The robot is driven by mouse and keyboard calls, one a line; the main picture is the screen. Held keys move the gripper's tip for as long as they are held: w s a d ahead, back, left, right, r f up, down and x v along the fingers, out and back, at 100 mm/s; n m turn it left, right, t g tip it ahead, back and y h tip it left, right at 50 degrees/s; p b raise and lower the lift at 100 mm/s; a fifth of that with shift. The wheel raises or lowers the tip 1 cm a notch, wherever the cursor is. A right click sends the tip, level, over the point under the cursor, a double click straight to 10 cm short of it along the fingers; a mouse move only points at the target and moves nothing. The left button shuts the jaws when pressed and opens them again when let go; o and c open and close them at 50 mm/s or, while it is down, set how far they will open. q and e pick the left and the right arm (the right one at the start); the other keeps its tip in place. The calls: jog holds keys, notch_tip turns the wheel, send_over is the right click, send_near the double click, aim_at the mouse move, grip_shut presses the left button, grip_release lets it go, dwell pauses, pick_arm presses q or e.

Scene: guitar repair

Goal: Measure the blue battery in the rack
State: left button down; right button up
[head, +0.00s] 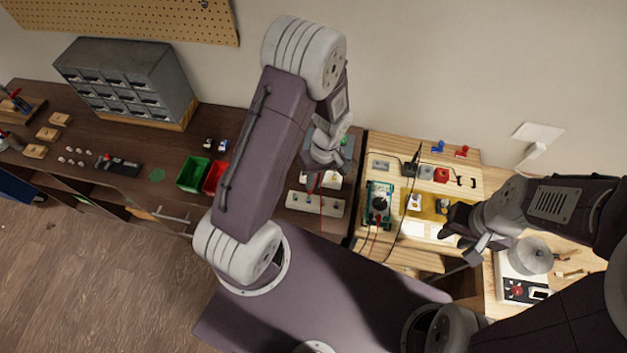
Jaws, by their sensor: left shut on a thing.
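A teal-edged multimeter (370,190) with a black dial lies on the light wooden bench, and red and black leads run from its lower end. A pale rack-like strip (302,203) with small items lies on the dark bench. I cannot make out a blue battery for certain. My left gripper (318,181) is above that strip, shut on a thin thing, perhaps a probe; the arm partly hides it, and thin red lines show below. My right gripper (452,226) is at the right edge of a yellow tray (428,209); its fingers are too small to read.
Green bin (193,174) and red bin (213,178) stand left of my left arm. A grey drawer cabinet (125,80) stands further left. Small blue (438,147) and red (461,151) items lie at the back. A black cable (402,215) crosses the light bench.

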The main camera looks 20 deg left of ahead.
pick_arm(q)
jog(key=shift+f+b, duration=0.55)
jog(key=shift+f, duration=0.05)
dwell(1.1)
dwell(1.9)
jog(key=p+v, duration=0.1)
jog(key=v, duration=0.1)
jog(key=p+v, duration=0.2)
jog(key=s+p+v, duration=0.1)
jog(key=p+v, duration=0.1)
jog(key=shift+a+r, duration=0.15)
jog(key=shift+a, duration=0.25)
